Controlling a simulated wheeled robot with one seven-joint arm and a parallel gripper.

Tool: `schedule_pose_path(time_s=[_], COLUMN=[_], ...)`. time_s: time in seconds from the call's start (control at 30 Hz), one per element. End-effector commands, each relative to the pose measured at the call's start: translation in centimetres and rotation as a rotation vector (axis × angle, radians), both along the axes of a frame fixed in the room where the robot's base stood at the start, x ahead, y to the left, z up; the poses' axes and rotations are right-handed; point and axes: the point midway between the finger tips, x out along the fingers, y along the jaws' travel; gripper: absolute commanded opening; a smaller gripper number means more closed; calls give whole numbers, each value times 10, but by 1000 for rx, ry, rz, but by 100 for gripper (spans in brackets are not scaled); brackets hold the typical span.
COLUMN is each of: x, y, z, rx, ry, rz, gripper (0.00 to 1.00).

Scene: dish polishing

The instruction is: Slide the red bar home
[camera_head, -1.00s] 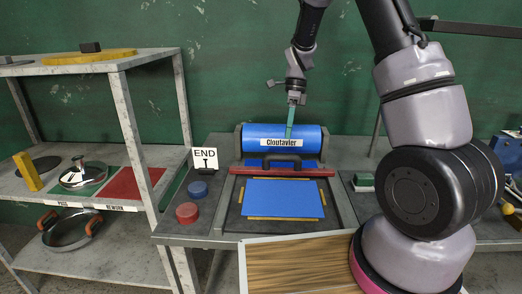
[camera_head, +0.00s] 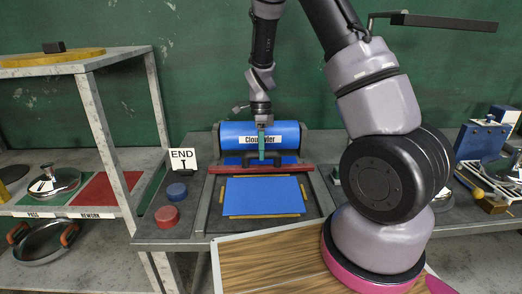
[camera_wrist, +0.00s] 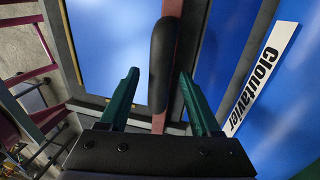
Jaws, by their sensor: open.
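The red bar (camera_head: 225,170) lies across the machine, between the blue roller labelled "Cloutavier" (camera_head: 290,135) and the flat blue sheet (camera_head: 263,196). A black handle (camera_wrist: 163,55) stands on the bar; the bar shows as a reddish strip (camera_wrist: 171,8) in the wrist view. My gripper (camera_head: 262,158) is low over the handle with its green fingers pointing down. In the wrist view, my gripper (camera_wrist: 158,74) is open, one finger on each side of the handle, with gaps visible. Whether the fingertips reach down past the handle's top is unclear.
An END sign (camera_head: 183,160), a blue button (camera_head: 177,190) and a red button (camera_head: 167,216) are left of the machine. A shelf with a lidded pan (camera_head: 55,182) stands further left. A wooden board (camera_head: 270,262) is in front. Tools and blue equipment (camera_head: 480,140) sit at right.

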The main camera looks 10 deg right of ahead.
Motion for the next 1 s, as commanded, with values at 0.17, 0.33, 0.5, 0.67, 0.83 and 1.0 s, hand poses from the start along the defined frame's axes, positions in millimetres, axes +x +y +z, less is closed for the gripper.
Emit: schedule_pose_path(time_s=[0.17,0.33,0.5,0.67,0.83,1.0], x=[0,0,0,0,0,0], y=[0,0,0,0,0,0], z=[-2,-2,-2,-2,-2,-1], rx=[1,1,1,1,1,1], ry=[0,0,0,0,0,0], rz=[-1,-1,-1,-1,-1,-1], gripper=[64,45,0,0,0,0])
